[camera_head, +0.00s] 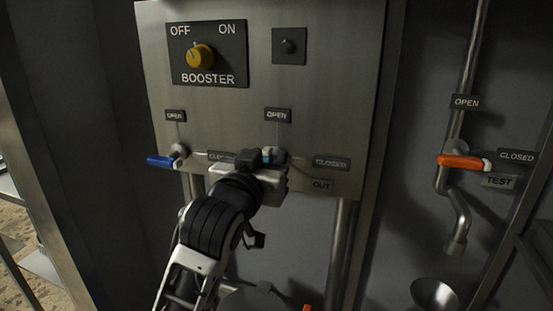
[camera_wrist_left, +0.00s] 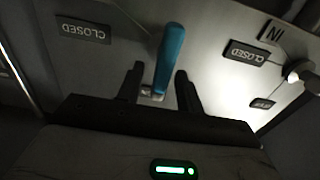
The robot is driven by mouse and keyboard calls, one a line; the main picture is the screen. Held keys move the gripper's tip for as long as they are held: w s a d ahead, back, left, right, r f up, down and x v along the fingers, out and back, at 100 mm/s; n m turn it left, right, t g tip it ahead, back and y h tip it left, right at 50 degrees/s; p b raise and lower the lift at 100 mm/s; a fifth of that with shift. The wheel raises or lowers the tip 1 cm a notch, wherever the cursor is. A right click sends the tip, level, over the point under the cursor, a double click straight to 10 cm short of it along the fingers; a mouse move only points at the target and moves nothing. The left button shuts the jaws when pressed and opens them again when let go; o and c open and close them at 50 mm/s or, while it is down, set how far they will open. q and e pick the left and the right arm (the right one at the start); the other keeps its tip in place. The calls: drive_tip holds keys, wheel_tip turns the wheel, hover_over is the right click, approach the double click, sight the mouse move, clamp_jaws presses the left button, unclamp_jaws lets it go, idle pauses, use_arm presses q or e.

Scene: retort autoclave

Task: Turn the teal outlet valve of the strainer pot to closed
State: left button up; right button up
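The teal outlet valve handle (camera_wrist_left: 171,52) stands between the two spread fingers of my left gripper (camera_wrist_left: 161,84) in the left wrist view. In the head view, only a small teal patch (camera_head: 268,154) shows beside my left gripper (camera_head: 260,158), which hides most of the handle. An OPEN label (camera_head: 278,115) is above this valve, a CLOSED label (camera_head: 332,163) to its right and an OUT label (camera_head: 320,185) below right. My right gripper is not in view.
A blue-handled valve (camera_head: 162,160) is close on the left, its handle pointing left. Above are a yellow BOOSTER knob (camera_head: 200,57) and a small black knob (camera_head: 289,46). An orange-handled TEST valve (camera_head: 463,162) and a funnel (camera_head: 434,293) are at the right.

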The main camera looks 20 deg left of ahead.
use_arm(q)
drive_tip(key=shift+w, duration=0.1)
clamp_jaws()
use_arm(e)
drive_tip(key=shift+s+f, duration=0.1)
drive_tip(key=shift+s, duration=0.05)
